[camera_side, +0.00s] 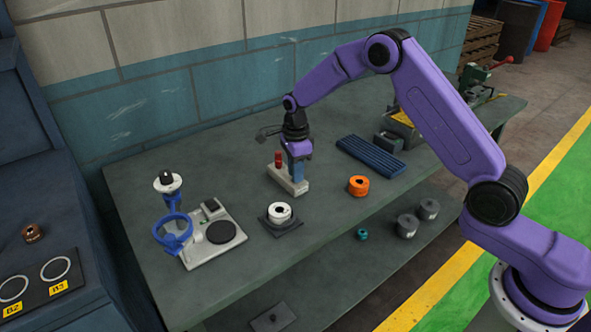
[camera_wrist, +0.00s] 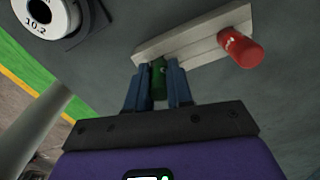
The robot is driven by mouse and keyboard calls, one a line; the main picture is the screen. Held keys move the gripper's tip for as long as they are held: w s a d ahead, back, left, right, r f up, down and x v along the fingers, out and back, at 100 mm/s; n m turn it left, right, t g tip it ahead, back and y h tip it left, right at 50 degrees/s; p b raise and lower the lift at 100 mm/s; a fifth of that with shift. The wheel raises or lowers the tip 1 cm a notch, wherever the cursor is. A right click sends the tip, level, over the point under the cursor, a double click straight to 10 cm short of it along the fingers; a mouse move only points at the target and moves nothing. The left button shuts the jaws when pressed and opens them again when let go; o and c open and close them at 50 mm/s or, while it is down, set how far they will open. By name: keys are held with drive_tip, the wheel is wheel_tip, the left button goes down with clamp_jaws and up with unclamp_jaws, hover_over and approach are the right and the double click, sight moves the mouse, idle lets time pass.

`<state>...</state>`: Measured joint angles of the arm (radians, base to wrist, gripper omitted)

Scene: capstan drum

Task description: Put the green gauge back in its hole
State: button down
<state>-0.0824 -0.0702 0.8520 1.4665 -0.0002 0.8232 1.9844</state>
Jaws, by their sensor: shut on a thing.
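The green gauge (camera_wrist: 158,79) is a short green cylinder in the wrist view, gripped between the two blue fingers of my gripper (camera_wrist: 158,82). Its far end meets the left part of a pale gauge block (camera_wrist: 192,35) in that view. I cannot tell whether it is in a hole or just above or beside the block. A red gauge (camera_wrist: 241,48) stands at the block's other end. In the side view my gripper (camera_side: 296,172) points down at the block (camera_side: 291,187), with the red gauge (camera_side: 278,158) to its left. The green gauge is hidden there.
A white drum (camera_side: 280,211) on a dark square plate stands just in front of the block. An orange ring (camera_side: 358,186) and a blue ribbed tray (camera_side: 370,156) lie to the right. A pale fixture with a blue ring (camera_side: 172,233) stands to the left.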

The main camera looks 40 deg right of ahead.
drive_tip(key=shift+f, duration=0.1)
idle(0.7)
drive_tip(key=c, duration=0.9)
unclamp_jaws()
wheel_tip(320, 180, up, 17)
drive_tip(key=shift+r, duration=0.2)
